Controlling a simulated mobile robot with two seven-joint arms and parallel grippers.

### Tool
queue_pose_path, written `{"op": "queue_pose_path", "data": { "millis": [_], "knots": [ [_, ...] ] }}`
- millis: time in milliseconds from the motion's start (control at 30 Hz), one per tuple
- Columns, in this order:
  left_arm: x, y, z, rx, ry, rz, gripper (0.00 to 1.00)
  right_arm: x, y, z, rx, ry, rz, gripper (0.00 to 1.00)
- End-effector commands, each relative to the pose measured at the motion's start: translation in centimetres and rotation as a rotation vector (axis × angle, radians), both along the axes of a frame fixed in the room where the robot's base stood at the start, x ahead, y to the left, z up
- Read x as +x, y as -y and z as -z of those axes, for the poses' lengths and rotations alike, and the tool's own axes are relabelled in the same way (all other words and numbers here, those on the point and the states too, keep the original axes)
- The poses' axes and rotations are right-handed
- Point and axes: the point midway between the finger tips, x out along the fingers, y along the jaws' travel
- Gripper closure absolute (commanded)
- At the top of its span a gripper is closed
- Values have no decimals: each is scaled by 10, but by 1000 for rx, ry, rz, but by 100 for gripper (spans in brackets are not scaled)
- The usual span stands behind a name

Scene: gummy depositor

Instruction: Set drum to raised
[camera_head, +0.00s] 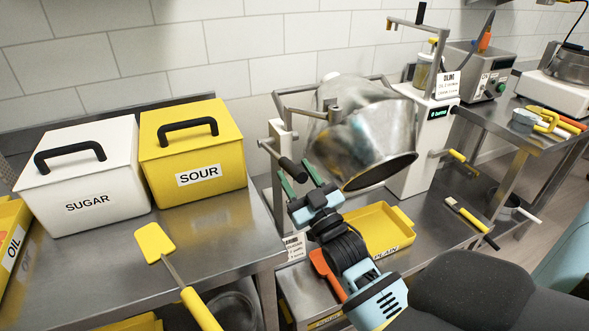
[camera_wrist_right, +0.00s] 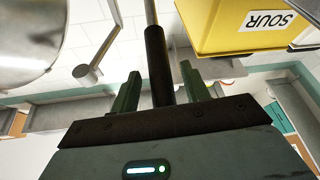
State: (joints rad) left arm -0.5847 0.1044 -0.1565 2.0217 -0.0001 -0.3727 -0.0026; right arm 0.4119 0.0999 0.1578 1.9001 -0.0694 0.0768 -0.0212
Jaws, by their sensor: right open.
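The drum (camera_head: 350,125) is a shiny metal bowl on a frame, tilted with its dark mouth facing down and to the right. A lever with a black handle (camera_head: 292,168) sticks out at the left side of the frame. My right gripper (camera_head: 301,180) is open, its green fingers pointing up at this handle. In the right wrist view the black handle (camera_wrist_right: 157,65) stands between the two spread fingers, and part of the drum (camera_wrist_right: 28,38) shows at the upper left. I cannot tell whether a finger touches the handle. My left gripper is not in view.
A white sugar bin (camera_head: 80,180) and a yellow sour bin (camera_head: 190,150) stand on the left table with a yellow spatula (camera_head: 155,243). A yellow tray (camera_head: 378,226) lies below the drum, close to my right arm. A white control post (camera_head: 420,150) stands right of the drum.

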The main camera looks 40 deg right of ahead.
Motion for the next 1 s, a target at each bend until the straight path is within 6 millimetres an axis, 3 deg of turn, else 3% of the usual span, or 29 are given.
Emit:
{"op": "queue_pose_path", "data": {
  "millis": [167, 467, 800, 1000],
  "knots": [
    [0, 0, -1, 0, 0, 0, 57, 12, 1, -6, 0, 0, 0, 54],
    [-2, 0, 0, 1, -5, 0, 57, 14, 1, -5, 0, -2, 0, 54],
    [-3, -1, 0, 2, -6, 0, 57, 14, 1, -5, 0, -1, 0, 99],
    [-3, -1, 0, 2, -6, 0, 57, 14, 1, -5, 0, -1, 0, 100]
  ]
}}
